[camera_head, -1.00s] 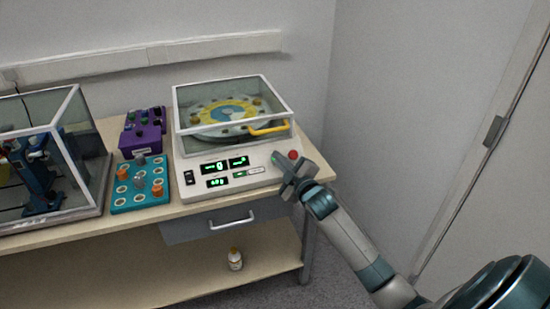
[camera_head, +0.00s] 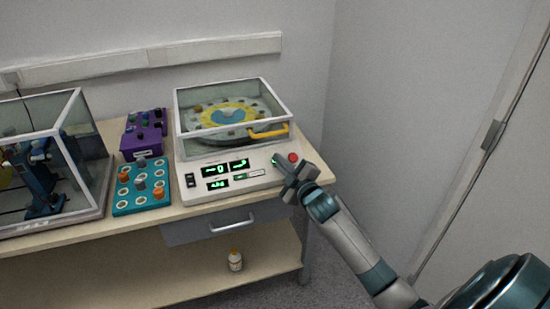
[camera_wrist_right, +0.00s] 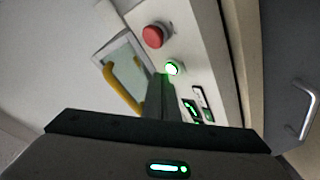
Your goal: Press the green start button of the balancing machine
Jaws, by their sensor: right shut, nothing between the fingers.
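The balancing machine (camera_head: 232,187) stands on the bench, with lit green displays on its sloped front panel. Its green start button (camera_head: 274,161) glows near the right end of the panel; in the right wrist view the button (camera_wrist_right: 172,68) is lit and just beyond the fingertips. A red button (camera_head: 293,157) sits beside it. My right gripper (camera_head: 280,162) is shut and empty, its tips at or very close to the green button; I cannot tell whether they touch. In the wrist view the closed fingers (camera_wrist_right: 158,88) point at the button. My left gripper is not in view.
A clear lid with a yellow handle (camera_head: 268,133) covers the machine's rotor. To the left are a teal tray (camera_head: 127,201) with pegs, a purple box (camera_head: 143,141) and a glass enclosure (camera_head: 80,150). A small bottle (camera_head: 235,262) stands on the lower shelf.

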